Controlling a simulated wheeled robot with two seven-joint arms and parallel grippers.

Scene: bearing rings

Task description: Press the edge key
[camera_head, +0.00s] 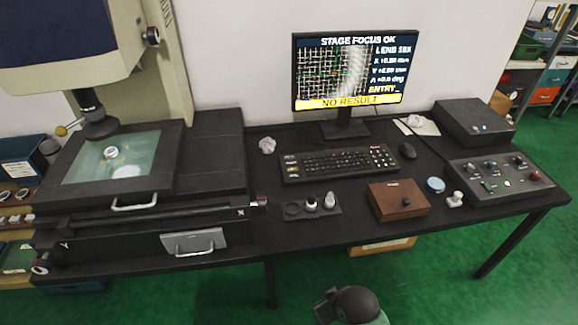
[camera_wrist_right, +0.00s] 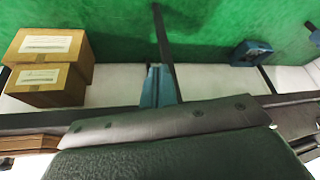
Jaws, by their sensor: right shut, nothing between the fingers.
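The black keyboard (camera_head: 340,164) lies on the dark table below the monitor. It has pale and coloured key marks, but the lettering is too small to read, so I cannot tell which key is the edge key. The control box (camera_head: 497,181) at the right bears several knobs and buttons, also with unreadable labels. The monitor (camera_head: 348,72) reads "STAGE FOCUS OK", "ENTRY" and "NO RESULT". I see no gripper fingers in either view, and nothing touches the keyboard.
A microscope stage (camera_head: 112,160) fills the left. In front of the keyboard are a small black tray (camera_head: 292,211) with small parts and a brown box (camera_head: 398,201). Cardboard boxes (camera_wrist_right: 45,62) show in the right wrist view.

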